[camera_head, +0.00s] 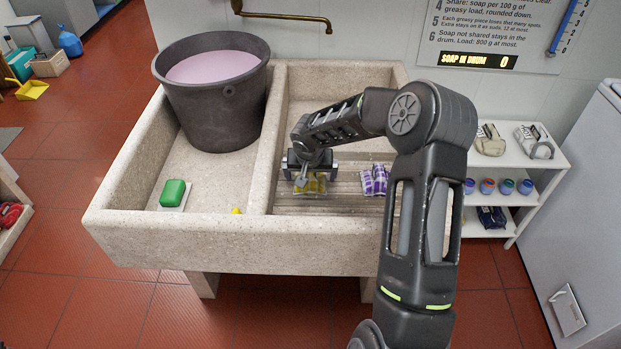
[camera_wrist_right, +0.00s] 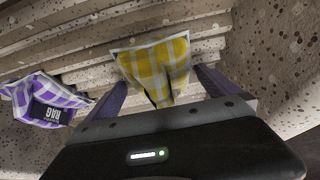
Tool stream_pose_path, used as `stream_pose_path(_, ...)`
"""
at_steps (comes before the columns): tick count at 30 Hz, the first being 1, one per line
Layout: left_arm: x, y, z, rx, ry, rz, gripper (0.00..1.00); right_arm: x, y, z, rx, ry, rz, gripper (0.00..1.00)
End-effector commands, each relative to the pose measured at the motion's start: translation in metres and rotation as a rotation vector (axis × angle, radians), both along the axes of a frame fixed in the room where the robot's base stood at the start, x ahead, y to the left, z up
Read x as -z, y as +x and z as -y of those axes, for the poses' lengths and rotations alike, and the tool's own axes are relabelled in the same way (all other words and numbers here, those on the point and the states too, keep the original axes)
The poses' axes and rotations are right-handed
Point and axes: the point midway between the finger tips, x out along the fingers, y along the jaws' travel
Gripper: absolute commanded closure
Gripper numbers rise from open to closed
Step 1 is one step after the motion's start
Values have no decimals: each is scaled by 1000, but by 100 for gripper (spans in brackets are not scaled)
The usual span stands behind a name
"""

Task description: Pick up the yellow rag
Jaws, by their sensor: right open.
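The yellow rag (camera_head: 311,187) is a yellow and white checked cloth on the ridged washboard floor (camera_head: 330,206) of the right stone basin. My right gripper (camera_head: 311,176) is over it, fingers pointing down. In the right wrist view the yellow rag (camera_wrist_right: 158,68) shows between the two open fingers (camera_wrist_right: 160,92), and I see no firm grip on it. A purple checked rag (camera_head: 374,181) lies to its right in the head view; in the wrist view this purple rag (camera_wrist_right: 45,100) carries a dark label reading RAG. My left gripper is out of view.
The basin divider (camera_head: 268,150) rises left of the gripper, and the front rim (camera_head: 330,228) is close. The left basin holds a dark bucket (camera_head: 212,112) of pinkish liquid and a green block (camera_head: 175,193). A brass tap (camera_head: 285,18) is behind. A white shelf (camera_head: 520,160) stands right.

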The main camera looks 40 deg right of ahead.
Motion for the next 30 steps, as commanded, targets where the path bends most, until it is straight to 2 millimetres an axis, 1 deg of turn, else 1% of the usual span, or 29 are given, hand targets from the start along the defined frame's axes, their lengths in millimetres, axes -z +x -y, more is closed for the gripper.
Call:
stream_pose_path(3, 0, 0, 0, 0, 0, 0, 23, 0, 0, 0, 0, 0, 0, 1)
stream_pose_path(26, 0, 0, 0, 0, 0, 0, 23, 0, 0, 0, 0, 0, 0, 63)
stream_pose_path(27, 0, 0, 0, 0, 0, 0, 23, 0, 0, 0, 0, 0, 0, 65)
stream_pose_path(30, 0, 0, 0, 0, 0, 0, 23, 0, 0, 0, 0, 0, 0, 65)
